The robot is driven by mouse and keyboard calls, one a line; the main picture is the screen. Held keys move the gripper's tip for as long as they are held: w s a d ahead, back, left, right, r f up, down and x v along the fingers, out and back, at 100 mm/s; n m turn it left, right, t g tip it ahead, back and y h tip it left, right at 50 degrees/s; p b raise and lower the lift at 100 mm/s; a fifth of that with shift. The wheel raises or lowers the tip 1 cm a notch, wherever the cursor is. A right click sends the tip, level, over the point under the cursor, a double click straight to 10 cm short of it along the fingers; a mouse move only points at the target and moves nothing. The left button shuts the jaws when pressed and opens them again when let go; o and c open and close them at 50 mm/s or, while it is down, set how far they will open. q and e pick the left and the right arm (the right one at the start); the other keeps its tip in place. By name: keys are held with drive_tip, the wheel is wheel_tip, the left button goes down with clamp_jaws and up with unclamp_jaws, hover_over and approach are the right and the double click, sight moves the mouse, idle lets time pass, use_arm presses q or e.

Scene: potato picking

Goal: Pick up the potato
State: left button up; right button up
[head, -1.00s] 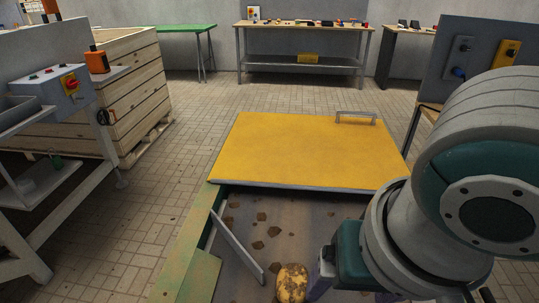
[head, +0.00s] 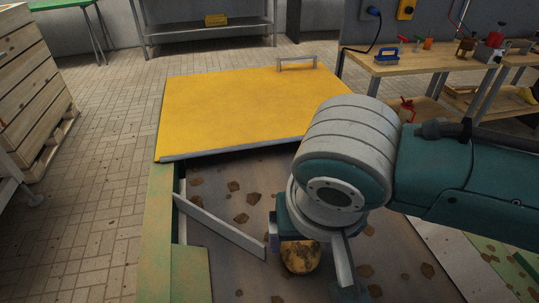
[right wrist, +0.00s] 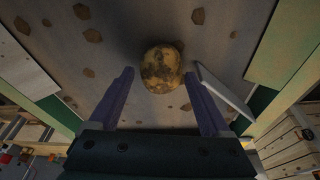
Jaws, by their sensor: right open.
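The potato (head: 300,258) is yellow-brown with dark dirt patches and lies on the grey, dirt-spotted bed of the bin (head: 225,215). In the head view my right gripper (head: 308,265) is over it and hides its upper part. In the right wrist view the potato (right wrist: 162,68) lies just beyond the two open fingertips (right wrist: 160,78), roughly midway between them. The fingers are apart and nothing is held. Whether a finger touches the potato cannot be told. My left gripper is out of view.
A yellow lid (head: 240,110) with a metal handle covers the bin's far part. A slanted metal strip (head: 222,228) stands left of the potato. The bin's green edge (head: 158,225) runs along the left. A wooden workbench (head: 420,60) with tools stands at back right.

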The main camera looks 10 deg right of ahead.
drive_tip(key=shift+x, duration=0.95)
drive_tip(key=shift+a, duration=0.1)
drive_tip(key=shift+c, duration=0.3)
drive_tip(key=c, duration=1.1)
drive_tip(key=shift+r, duration=0.15)
